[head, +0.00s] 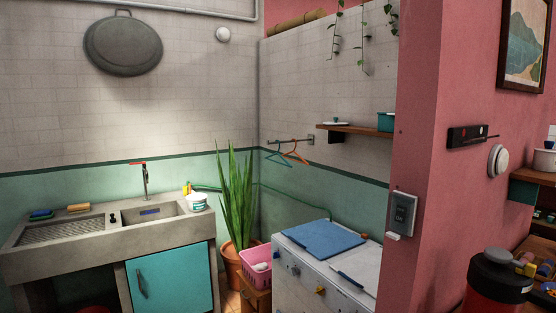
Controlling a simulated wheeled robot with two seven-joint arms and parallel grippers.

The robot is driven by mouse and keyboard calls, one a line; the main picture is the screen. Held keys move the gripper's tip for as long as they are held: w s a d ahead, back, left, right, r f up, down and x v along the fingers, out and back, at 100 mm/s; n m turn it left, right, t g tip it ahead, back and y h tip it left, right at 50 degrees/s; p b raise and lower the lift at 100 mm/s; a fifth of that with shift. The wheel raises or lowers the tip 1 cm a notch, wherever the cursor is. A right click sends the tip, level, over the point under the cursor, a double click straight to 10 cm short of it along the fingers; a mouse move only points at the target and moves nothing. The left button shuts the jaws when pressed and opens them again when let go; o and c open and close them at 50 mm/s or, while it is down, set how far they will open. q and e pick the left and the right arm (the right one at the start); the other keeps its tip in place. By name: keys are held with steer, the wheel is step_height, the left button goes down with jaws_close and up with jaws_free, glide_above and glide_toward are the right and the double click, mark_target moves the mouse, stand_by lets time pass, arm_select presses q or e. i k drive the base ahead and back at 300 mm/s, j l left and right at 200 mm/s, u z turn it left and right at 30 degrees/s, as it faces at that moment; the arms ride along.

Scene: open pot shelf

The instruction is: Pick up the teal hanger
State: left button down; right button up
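The teal hanger (278,160) hangs from a short metal bar (296,140) on the tiled wall, near the corner. An orange hanger (295,154) hangs beside it on the right, and the two overlap in the picture. Neither of my grippers shows in the head view, so where they are relative to the hanger cannot be seen.
Below the bar stand a white appliance (290,287) with a blue board (318,240) on top, a pink basket (257,268) and a tall potted plant (236,195). A wooden shelf (350,131) is right of the bar. A pink wall (418,150) juts out at right.

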mark_target(266, 158)
steer(key=i+j+u, duration=0.2)
steer(key=i, duration=0.25)
steer(key=i+u, duration=0.15)
steer(key=i, duration=0.25)
